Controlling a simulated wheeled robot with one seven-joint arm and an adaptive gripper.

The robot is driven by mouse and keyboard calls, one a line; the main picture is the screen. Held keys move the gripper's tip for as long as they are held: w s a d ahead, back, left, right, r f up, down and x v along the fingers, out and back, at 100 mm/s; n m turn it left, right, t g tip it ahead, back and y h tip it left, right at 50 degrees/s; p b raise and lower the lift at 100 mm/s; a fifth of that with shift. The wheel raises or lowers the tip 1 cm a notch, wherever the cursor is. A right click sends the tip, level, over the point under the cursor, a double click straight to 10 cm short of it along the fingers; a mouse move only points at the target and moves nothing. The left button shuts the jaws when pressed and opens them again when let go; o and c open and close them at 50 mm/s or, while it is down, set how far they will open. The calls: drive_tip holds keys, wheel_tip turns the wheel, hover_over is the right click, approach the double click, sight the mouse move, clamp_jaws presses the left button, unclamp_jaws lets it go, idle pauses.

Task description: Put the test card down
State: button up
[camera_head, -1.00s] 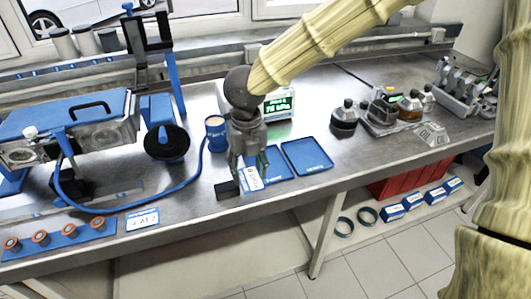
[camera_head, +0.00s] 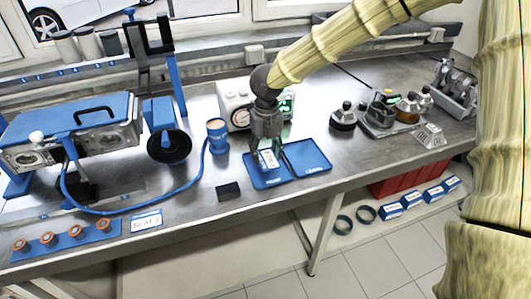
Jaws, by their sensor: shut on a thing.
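My gripper (camera_head: 274,151) points down over the blue trays and is shut on the test card. The test card (camera_head: 267,160) is a small white card with dark print, tilted between the fingers over the left blue tray. Whether it touches the tray I cannot tell. The left blue tray (camera_head: 265,183) lies flat on the bench, partly hidden behind my gripper and the card. The right blue tray (camera_head: 308,158) adjoins it and looks empty.
A dark pad (camera_head: 229,191) lies left of the trays. A blue cup (camera_head: 217,136) and a white test device (camera_head: 236,105) stand behind. A labelled card (camera_head: 146,221) lies near the front edge. Dark-capped bottles (camera_head: 343,118) stand right. Bare bench lies between trays and bottles.

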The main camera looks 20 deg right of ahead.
sight(266, 156)
drive_tip(key=shift+f, duration=0.8)
drive_tip(key=shift+f, duration=0.6)
drive_tip(key=o, duration=0.6)
drive_tip(key=shift+o, duration=0.2)
wheel_tip(266, 156, up, 13)
drive_tip(key=b, duration=0.1)
